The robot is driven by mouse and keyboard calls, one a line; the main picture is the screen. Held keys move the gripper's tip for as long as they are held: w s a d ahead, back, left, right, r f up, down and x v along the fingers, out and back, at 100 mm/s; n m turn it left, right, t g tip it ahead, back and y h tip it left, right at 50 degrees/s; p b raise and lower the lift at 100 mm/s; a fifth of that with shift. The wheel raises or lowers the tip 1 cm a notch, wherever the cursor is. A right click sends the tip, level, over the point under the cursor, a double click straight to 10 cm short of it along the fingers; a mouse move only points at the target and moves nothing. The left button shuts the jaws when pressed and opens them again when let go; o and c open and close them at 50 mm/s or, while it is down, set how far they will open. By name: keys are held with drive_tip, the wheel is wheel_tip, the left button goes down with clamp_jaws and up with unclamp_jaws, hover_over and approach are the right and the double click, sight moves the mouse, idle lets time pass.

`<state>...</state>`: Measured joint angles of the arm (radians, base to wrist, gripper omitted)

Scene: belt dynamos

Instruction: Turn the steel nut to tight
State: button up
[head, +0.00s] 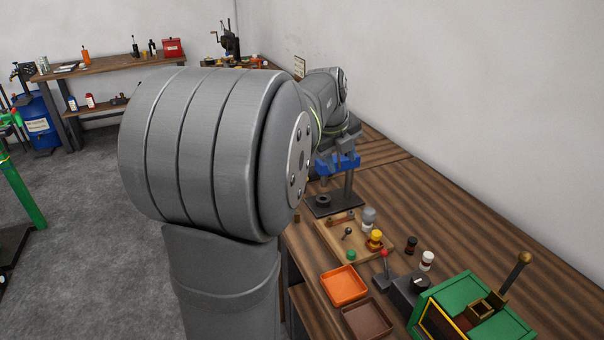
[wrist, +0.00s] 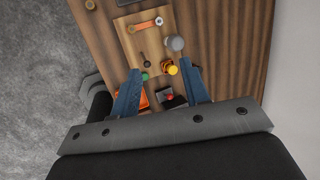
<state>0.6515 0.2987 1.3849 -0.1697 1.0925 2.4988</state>
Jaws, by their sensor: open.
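A dark round ring-like part (head: 323,200) sits on a black base plate (head: 312,211) beneath my arm's end, too small to identify surely. A grey round-topped part (head: 368,217) stands on the wooden board (head: 340,243), and shows in the wrist view (wrist: 175,43). My gripper (wrist: 160,82) has its two blue fingers spread apart with nothing between them.
The board also carries a yellow knob (head: 375,238), a green knob (head: 351,255) and a black ball-ended lever (head: 347,232). An orange tray (head: 343,285), a brown tray (head: 367,318), a red-knobbed lever (head: 384,255) and a green machine (head: 470,310) stand nearer. The bench's right side is mostly clear.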

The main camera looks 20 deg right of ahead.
drive_tip(key=d+n, duration=0.1)
drive_tip(key=n, duration=0.4)
drive_tip(key=m+g+y, duration=0.2)
drive_tip(key=m+y, duration=0.2)
drive_tip(key=m, duration=3.2)
hover_over(351, 213)
wheel_tip(351, 213, down, 6)
wheel_tip(351, 213, down, 17)
drive_tip(key=shift+d+r, duration=0.1)
drive_tip(key=shift+r, duration=0.05)
